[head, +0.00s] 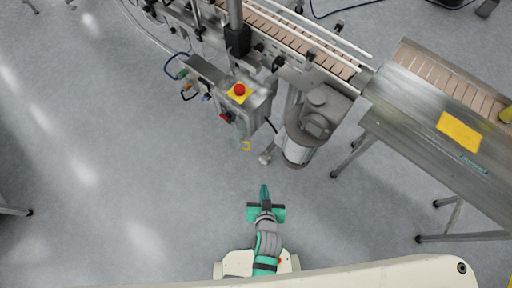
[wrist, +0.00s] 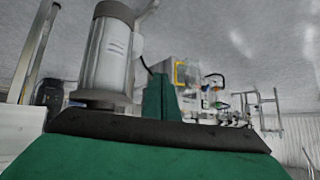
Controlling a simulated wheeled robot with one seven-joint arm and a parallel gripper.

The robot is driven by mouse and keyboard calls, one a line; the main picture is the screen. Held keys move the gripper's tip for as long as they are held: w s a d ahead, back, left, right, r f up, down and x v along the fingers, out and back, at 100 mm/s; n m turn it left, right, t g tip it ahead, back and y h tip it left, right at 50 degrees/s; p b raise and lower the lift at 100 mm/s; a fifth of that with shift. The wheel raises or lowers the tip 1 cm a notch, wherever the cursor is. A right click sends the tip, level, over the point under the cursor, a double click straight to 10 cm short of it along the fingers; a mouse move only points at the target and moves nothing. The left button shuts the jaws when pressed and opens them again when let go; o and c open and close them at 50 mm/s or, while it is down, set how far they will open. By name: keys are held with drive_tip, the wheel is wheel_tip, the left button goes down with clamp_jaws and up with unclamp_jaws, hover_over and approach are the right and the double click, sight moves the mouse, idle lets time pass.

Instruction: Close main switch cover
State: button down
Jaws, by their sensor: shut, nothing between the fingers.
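The control box (head: 257,104) hangs on the side of the conveyor, with a red emergency button (head: 239,90) on a yellow plate. A red switch (head: 225,117) sits on its near face. A pale, see-through piece, seemingly the main switch cover (head: 240,131), sticks out beside it above a yellow part (head: 246,146); its exact angle is unclear. In the wrist view a see-through piece with a yellow frame (wrist: 180,74) shows beyond my fingers. My gripper (head: 264,187) is shut and empty, on the near side of the box, apart from it.
A grey motor (head: 298,150) stands right of the box and looms at left in the wrist view (wrist: 107,55). A steel table (head: 410,110) with legs is at the right. The conveyor (head: 300,40) runs across the back. Floor (head: 170,190) at left is clear.

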sight(243, 136)
drive_tip(key=w+d+f+g+y, duration=0.1)
drive_tip(key=w+d+f, duration=0.15)
drive_tip(key=w, duration=0.25)
drive_tip(key=w+d+f+g+y, duration=0.1)
drive_tip(key=w+f+g+y, duration=0.15)
drive_tip(key=w, duration=0.25)
drive_tip(key=w+d+r+n+y, duration=0.1)
drive_tip(key=w+d+r+y, duration=0.2)
drive_tip(key=w, duration=0.4)
drive_tip(key=s+a+x, duration=0.1)
drive_tip(key=a+x, duration=0.1)
drive_tip(key=x, duration=0.9)
drive_tip(key=shift+a+r+n+g+h, duration=0.2)
drive_tip(key=shift+n+g+h, duration=0.1)
drive_tip(key=shift+g+h, duration=0.15)
